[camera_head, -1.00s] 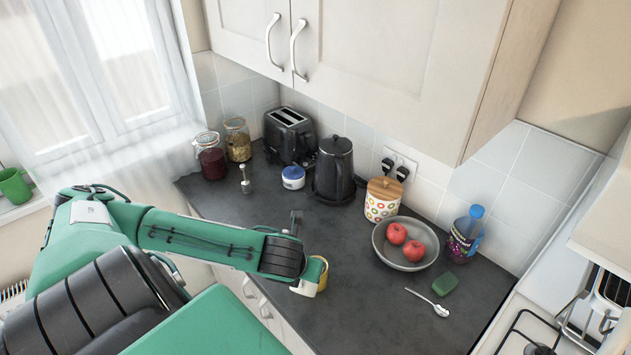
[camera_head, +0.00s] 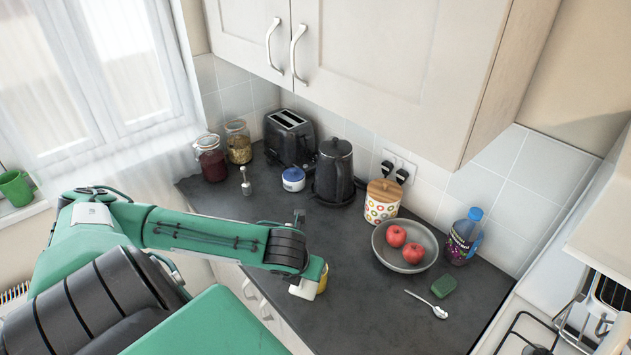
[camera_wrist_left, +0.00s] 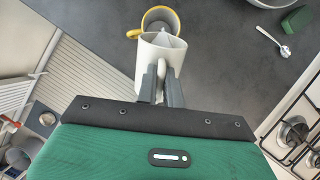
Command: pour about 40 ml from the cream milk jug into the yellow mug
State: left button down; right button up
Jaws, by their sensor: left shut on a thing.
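The yellow mug (camera_head: 323,280) stands on the counter's front part, partly hidden by my left arm and the jug. In the left wrist view the mug (camera_wrist_left: 152,14) shows a yellow rim and handle and a pale inside. The cream milk jug (camera_wrist_left: 152,62) is right beside the mug, its rim overlapping the mug's near side in that view. My left gripper (camera_wrist_left: 161,78) is shut on the jug's handle. In the head view the jug (camera_head: 303,289) shows as a small pale shape below my wrist and looks tilted. Any stream of milk cannot be made out. My right gripper is not in view.
A grey bowl with two apples (camera_head: 406,262), a spoon (camera_head: 428,304) and a green sponge (camera_head: 443,286) lie to the right. A kettle (camera_head: 334,170), toaster (camera_head: 289,138) and patterned canister (camera_head: 382,202) stand at the back. The counter (camera_head: 370,310) right of the mug is clear.

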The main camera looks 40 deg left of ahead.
aim_at(299, 294)
pick_arm(q)
jog(key=shift+w+a+r+g+p, duration=0.1)
jog(key=shift+w+r+g+p, duration=0.2)
jog(key=shift+p, duration=0.1)
dwell(0.4)
jog(key=shift+f, duration=0.15)
jog(key=shift+s+d+f+b, duration=0.2)
jog(key=shift+s+f+b, duration=0.25)
jog(key=shift+b, duration=0.4)
jog(key=shift+s+d+t+b, duration=0.2)
jog(key=shift+t+b, duration=0.15)
jog(key=shift+t, duration=0.45)
jog(key=t+b, duration=0.1)
jog(key=s+t+b, duration=0.1)
jog(key=t+y+b, duration=0.1)
jog(key=b, duration=0.1)
jog(key=shift+s+d+r, duration=0.35)
jog(key=shift+r, duration=0.15)
jog(key=shift+f+b, duration=0.3)
jog(key=shift+b, duration=0.1)
jog(key=shift+s+d+f+t+y+b, duration=0.1)
jog(key=shift+s+f+t+y+b, duration=0.2)
jog(key=shift+t+b, duration=0.35)
jog(key=shift+s+f+t, duration=0.1)
jog(key=shift+t, duration=0.15)
